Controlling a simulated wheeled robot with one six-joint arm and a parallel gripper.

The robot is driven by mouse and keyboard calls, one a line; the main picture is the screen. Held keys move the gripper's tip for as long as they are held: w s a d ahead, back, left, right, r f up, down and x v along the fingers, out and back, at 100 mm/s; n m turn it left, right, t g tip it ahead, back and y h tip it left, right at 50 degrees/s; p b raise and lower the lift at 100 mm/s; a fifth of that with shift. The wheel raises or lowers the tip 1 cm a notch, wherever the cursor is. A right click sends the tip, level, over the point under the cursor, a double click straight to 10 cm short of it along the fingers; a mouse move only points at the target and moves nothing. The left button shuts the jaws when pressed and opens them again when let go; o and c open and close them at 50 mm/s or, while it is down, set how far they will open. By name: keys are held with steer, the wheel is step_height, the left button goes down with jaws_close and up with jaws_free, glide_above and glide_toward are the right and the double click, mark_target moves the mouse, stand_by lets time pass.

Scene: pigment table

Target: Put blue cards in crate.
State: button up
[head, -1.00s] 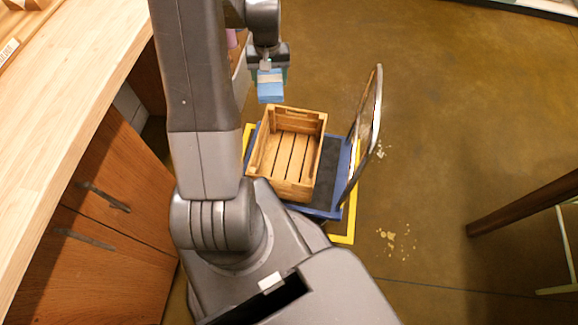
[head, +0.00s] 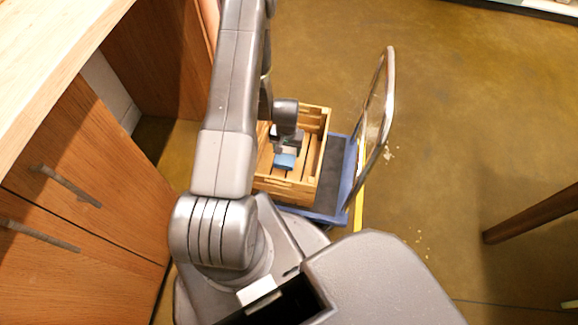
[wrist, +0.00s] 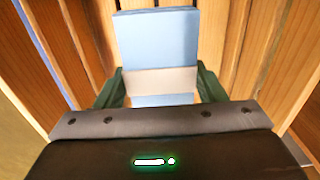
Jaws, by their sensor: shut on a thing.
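A bundle of blue cards (head: 285,161) with a pale band shows in the head view, down within the outline of the wooden crate (head: 314,112). In the wrist view the blue cards (wrist: 157,42) stick out ahead of my gripper (wrist: 160,88), whose green fingers are shut on their sides at the pale band. The crate's slats (wrist: 260,45) show around and beyond the cards. My gripper (head: 284,150) is over or inside the crate in the head view. I cannot tell whether the cards touch the crate floor.
The crate stands on a blue cart (head: 330,216) with a dark deck and an upright metal handle (head: 389,80) at its right. A wooden counter with drawers (head: 75,190) is at the left. A dark table leg (head: 530,213) is at the right. Open floor lies between.

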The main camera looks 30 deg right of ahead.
step_height(320, 180, down, 11)
steer(key=b, duration=0.2)
steer(key=shift+s+r+b, duration=0.1)
steer(key=shift+r+b, duration=0.05)
steer(key=shift+b, duration=0.2)
steer(key=shift+f, duration=0.25)
steer(key=o, duration=1.1)
steer(key=shift+r, duration=0.1)
step_height(320, 180, up, 12)
steer(key=p, duration=0.3)
steer(key=shift+r, duration=0.15)
